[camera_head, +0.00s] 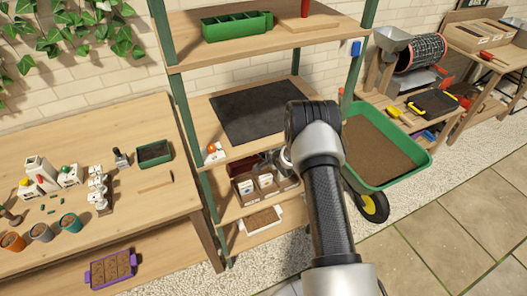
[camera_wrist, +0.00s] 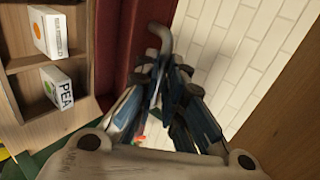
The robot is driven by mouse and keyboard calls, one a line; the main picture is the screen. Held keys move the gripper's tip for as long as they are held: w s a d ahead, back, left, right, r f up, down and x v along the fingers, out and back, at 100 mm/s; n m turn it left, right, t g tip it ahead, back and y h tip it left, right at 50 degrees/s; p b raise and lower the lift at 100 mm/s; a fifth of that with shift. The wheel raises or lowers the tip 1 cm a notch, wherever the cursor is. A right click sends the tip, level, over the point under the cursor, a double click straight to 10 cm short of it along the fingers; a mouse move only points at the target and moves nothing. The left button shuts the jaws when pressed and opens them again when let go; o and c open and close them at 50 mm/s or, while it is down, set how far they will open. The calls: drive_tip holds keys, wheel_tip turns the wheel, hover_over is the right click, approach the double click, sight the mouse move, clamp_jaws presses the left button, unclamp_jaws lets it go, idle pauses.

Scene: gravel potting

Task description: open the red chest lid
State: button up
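The red chest (camera_head: 241,167) shows only in part in the head view, dark red on the shelf left of my arm. In the wrist view a dark red surface (camera_wrist: 113,40) runs down left of the fingers. A curved grey handle (camera_wrist: 166,40) rises between my fingertips. My gripper (camera_wrist: 167,70) has its two fingers drawn close together around this handle. In the head view the gripper is mostly hidden behind my arm. How far the lid is raised cannot be told.
A wooden seed box holder (camera_wrist: 60,55) with white packets stands left of the red surface. A dark mat (camera_head: 255,110) lies on the shelf above. A green wheelbarrow (camera_head: 425,165) with soil stands right of my arm. A potting table (camera_head: 150,205) is at the left.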

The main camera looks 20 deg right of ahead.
drive_tip(key=o, duration=0.5)
drive_tip(key=shift+r, duration=0.15)
drive_tip(key=shift+s+r, duration=0.1)
drive_tip(key=s, duration=1.2)
drive_tip(key=shift+s+d+r, duration=0.25)
drive_tip(key=shift+s, duration=0.15)
